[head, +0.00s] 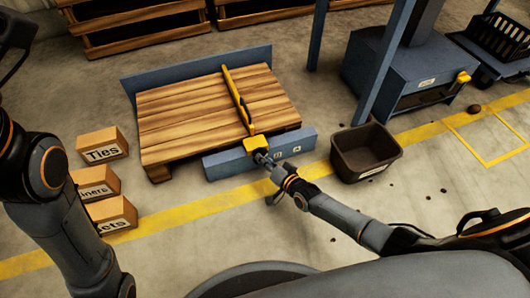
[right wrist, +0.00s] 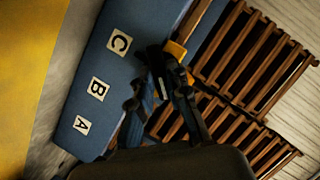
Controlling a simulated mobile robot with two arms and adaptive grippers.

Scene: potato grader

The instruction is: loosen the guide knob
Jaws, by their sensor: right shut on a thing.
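The yellow guide bar (head: 236,98) lies across the wooden slatted deck (head: 185,118), between two blue rails. Its yellow end block (head: 257,143) sits at the near blue rail (head: 228,163); part of the yellow also shows in the right wrist view (right wrist: 176,50). My right gripper (head: 263,157) reaches the front of that block. In the right wrist view its two fingers (right wrist: 160,92) are closed around the dark guide knob (right wrist: 157,62), close to the plate marked C. The fingers hide much of the knob. My left arm shows at the left, but its gripper is out of view.
Labelled boxes (head: 102,147) stand left of the deck. A dark bin (head: 385,157) stands right of the near rail. A blue machine (head: 410,85) stands at the back right. Plates C, B and A (right wrist: 98,89) mark the rail. The floor in front is mostly clear.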

